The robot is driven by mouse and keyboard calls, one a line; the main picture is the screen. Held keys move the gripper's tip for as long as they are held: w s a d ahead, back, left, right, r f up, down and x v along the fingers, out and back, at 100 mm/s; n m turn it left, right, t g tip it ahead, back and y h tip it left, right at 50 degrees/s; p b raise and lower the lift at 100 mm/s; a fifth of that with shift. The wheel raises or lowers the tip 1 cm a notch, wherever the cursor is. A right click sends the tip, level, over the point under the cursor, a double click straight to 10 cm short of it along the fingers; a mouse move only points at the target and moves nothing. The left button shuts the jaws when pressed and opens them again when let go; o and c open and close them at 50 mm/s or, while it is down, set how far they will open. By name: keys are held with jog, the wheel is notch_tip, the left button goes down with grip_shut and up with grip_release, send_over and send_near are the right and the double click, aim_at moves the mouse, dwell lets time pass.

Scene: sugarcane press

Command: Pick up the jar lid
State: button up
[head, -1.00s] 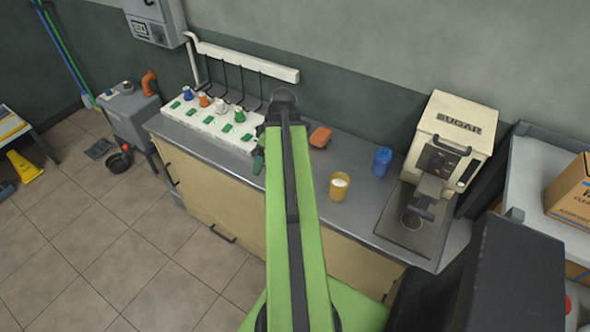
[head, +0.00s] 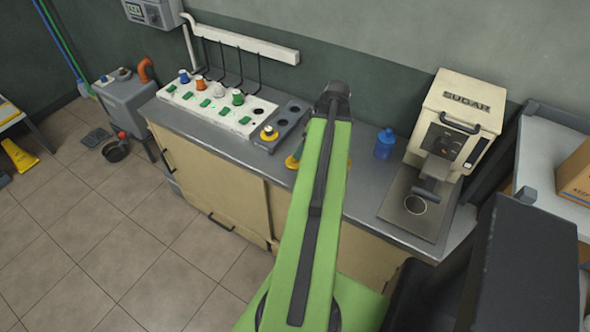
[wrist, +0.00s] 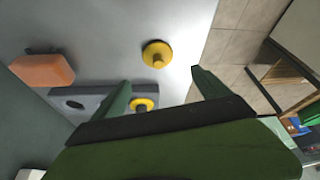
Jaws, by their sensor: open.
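A round yellow lid with a small knob, which I take to be the jar lid (wrist: 157,54), lies on the grey counter in the wrist view. In the head view only its left part (head: 291,162) shows beside my green arm. My gripper (wrist: 160,77) is open and empty. In the wrist view its dark green fingers point toward the lid, which appears beyond and between the fingertips, not touched. The gap in height cannot be told. In the head view the gripper is hidden behind my arm.
A grey tray (wrist: 90,98) holding another yellow-ringed piece (wrist: 143,105) is near the left finger. An orange block (wrist: 42,70) lies left. A blue bottle (head: 385,144) and the sugar press (head: 455,125) stand right on the counter (head: 372,185). The counter's edge runs close by the lid.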

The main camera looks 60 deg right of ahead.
jog(key=b+x, duration=0.2)
jog(key=x, duration=0.2)
jog(key=shift+s, duration=0.1)
jog(key=b+x, duration=0.5)
jog(key=shift+d+f, duration=0.15)
jog(key=shift+f, duration=0.1)
jog(key=shift+r, duration=0.2)
jog(key=c, duration=1.4)
